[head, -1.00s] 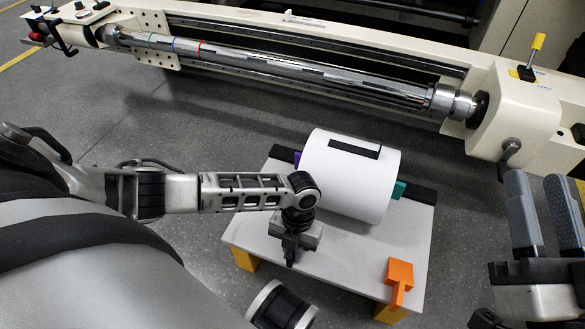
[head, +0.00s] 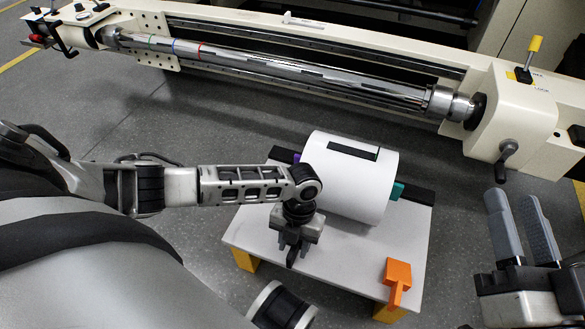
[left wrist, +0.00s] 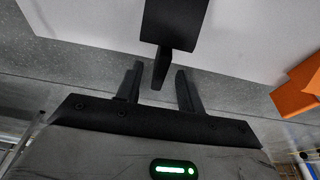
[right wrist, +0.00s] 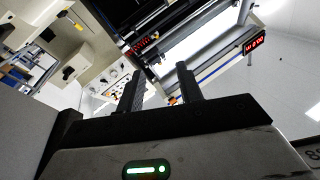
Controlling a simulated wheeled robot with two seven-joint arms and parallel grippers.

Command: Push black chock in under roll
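The black chock (left wrist: 173,22) shows in the left wrist view as a dark block with a narrow handle. My left gripper (left wrist: 159,68) is open, one finger on each side of that handle, with gaps between. In the head view my left gripper (head: 294,250) is low over the white board, in front of the white roll (head: 348,183); it mostly hides the chock there. The roll lies on its side with a black rectangle on top. My right gripper (head: 522,228) is open and empty at the right, beyond the board; it also shows open in the right wrist view (right wrist: 160,80).
An orange chock (head: 398,275) lies at the board's near right corner, and in the left wrist view (left wrist: 300,90). The white board (head: 340,268) stands on orange feet. A black strip (head: 420,195) runs behind the roll. A cream machine with a steel shaft (head: 290,65) lies beyond.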

